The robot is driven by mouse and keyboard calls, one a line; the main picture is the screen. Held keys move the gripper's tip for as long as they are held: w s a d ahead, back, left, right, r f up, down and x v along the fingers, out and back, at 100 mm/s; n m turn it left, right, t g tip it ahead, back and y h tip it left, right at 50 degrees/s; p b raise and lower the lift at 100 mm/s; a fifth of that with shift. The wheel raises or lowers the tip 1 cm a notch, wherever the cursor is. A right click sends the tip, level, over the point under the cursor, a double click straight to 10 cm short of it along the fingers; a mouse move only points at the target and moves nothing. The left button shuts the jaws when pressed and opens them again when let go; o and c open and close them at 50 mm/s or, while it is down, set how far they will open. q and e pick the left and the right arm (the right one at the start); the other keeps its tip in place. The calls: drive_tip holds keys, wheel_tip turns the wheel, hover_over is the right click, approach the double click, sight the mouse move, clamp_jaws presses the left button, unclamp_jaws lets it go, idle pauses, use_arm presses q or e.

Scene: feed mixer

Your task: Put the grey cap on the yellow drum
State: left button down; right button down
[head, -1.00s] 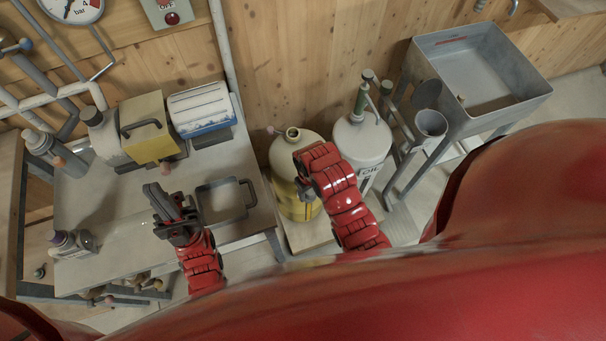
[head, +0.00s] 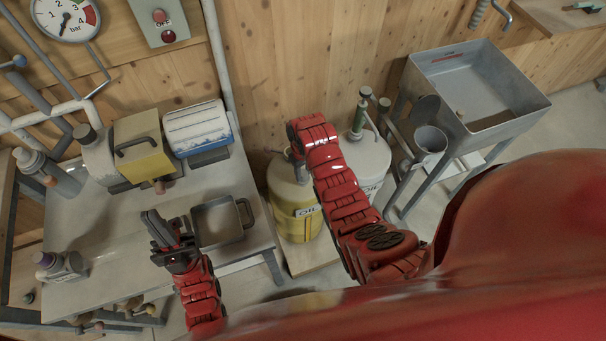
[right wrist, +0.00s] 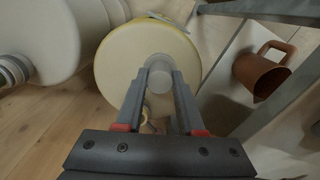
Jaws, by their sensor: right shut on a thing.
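My right gripper (right wrist: 160,82) is shut on the grey cap (right wrist: 158,68), held over the drum top. I cannot tell whether the cap touches the drum. In the head view my right arm hides the drum's neck, the cap and most of the gripper. My left gripper (head: 158,232) hangs over the table, beside the grey tray; its jaw opening is unclear.
A white drum (head: 368,160) with a green pump stands close right of the yellow drum. A grey sink (head: 480,85) is further right. The table holds a grey tray (head: 222,240), a yellow-fronted machine (head: 138,150) and a bottle (head: 62,266). A brown jug (right wrist: 262,70) shows in the right wrist view.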

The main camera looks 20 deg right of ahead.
sight(303, 171)
drive_tip(key=shift+w, duration=0.3)
drive_tip(key=shift+f+p, duration=0.85)
drive_tip(key=shift+f, duration=0.6)
drive_tip(key=shift+s+f, duration=0.2)
drive_tip(key=shift+f, duration=0.15)
drive_tip(key=c, duration=0.8)
unclamp_jaws()
drive_tip(key=shift+c, duration=0.2)
drive_tip(key=o, duration=0.6)
drive_tip(key=shift+w, duration=0.15)
drive_tip(key=shift+w+r, duration=0.1)
drive_tip(key=shift+r, duration=0.05)
